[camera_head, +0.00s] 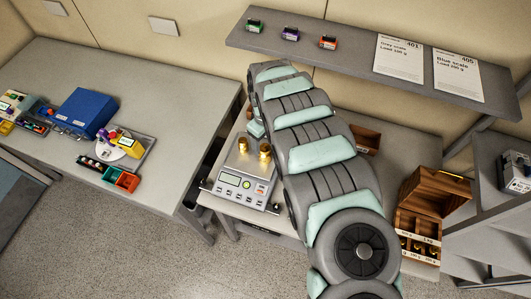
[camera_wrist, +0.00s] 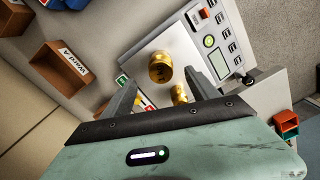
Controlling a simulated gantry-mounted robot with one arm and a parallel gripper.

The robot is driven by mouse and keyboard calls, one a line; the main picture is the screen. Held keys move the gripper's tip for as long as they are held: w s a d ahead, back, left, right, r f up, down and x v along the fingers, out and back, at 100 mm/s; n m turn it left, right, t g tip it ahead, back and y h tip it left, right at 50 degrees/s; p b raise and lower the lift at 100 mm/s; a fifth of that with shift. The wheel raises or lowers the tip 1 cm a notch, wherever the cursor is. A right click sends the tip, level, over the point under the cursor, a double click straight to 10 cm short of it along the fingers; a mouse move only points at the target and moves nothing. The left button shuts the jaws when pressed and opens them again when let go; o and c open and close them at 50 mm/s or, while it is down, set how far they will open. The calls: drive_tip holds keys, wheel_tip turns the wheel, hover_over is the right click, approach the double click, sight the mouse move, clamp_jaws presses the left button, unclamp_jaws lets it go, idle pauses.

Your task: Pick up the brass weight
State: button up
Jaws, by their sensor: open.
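Two brass weights stand on the pan of the grey scale (camera_head: 245,184). In the head view one brass weight (camera_head: 264,151) is at the right of the pan and another brass weight (camera_head: 243,144) is behind it to the left. In the wrist view the larger-looking weight (camera_wrist: 161,68) is beyond my fingertips, and the other weight (camera_wrist: 179,94) appears between the fingers, nearer the right one. My gripper (camera_wrist: 160,80) is open and empty, with its fingers spread over the pan. I cannot tell its height above the weights. My arm hides part of the table in the head view.
An open wooden box (camera_head: 433,190) with more brass weights stands at the right. A wooden tray (camera_wrist: 62,68) sits left of the scale in the wrist view. A shelf (camera_head: 350,57) with cards and small coloured items runs behind. A blue box (camera_head: 88,112) is on the left table.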

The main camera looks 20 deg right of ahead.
sight(264, 148)
drive_tip(key=shift+s+a+f+p, duration=0.1)
drive_tip(key=shift+f+p, duration=0.15)
drive_tip(key=shift+f, duration=0.95)
drive_tip(key=shift+s+a+f+p, duration=0.1)
drive_tip(key=shift+f+p, duration=0.15)
drive_tip(key=shift+f, duration=0.9)
drive_tip(key=shift+d+f, duration=0.15)
drive_tip(key=shift+f, duration=0.7)
drive_tip(key=shift+c, duration=0.4)
clamp_jaws()
drive_tip(key=shift+r, duration=0.1)
